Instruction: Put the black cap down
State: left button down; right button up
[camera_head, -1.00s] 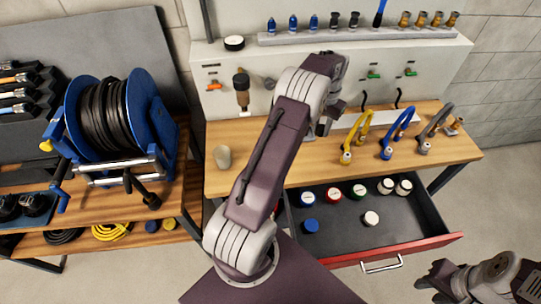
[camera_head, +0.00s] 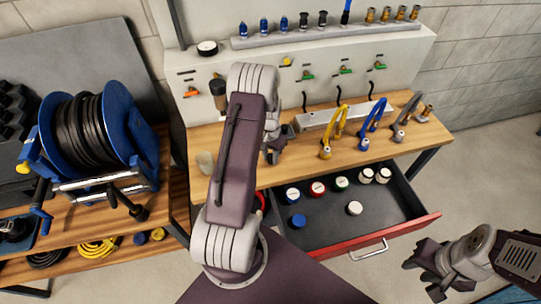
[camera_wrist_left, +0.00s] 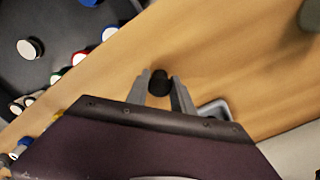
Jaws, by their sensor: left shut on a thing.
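The black cap (camera_wrist_left: 159,83) is between the two fingers of my left gripper (camera_wrist_left: 158,88) in the left wrist view, with the wooden bench top (camera_wrist_left: 215,50) behind it. The gap between cap and bench cannot be judged. In the head view my left gripper (camera_head: 277,146) is low over the bench, left of the yellow curved hose (camera_head: 334,130); the cap cannot be made out there. My right gripper (camera_head: 432,272) is at the lower right, away from the bench, and its jaw opening is unclear.
An open drawer (camera_head: 377,246) below the bench holds several round caps, including a blue cap (camera_head: 298,221) and a white cap (camera_head: 354,208). Yellow, blue and grey curved hoses stand at right. A panel with fittings rises behind.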

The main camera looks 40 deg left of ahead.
aim_at(270, 157)
pick_arm(q)
jog(key=shift+s, duration=0.1)
jog(key=shift+f, duration=0.15)
jog(key=c, duration=1.1)
grip_release()
notch_tip(270, 157, up, 12)
jog(key=b, duration=0.1)
jog(key=s+d+r+m+t, duration=0.1)
jog(key=s+d, duration=1.2)
jog(key=d, duration=0.5)
jog(key=shift+s+d, duration=0.2)
jog(key=shift+s, duration=0.2)
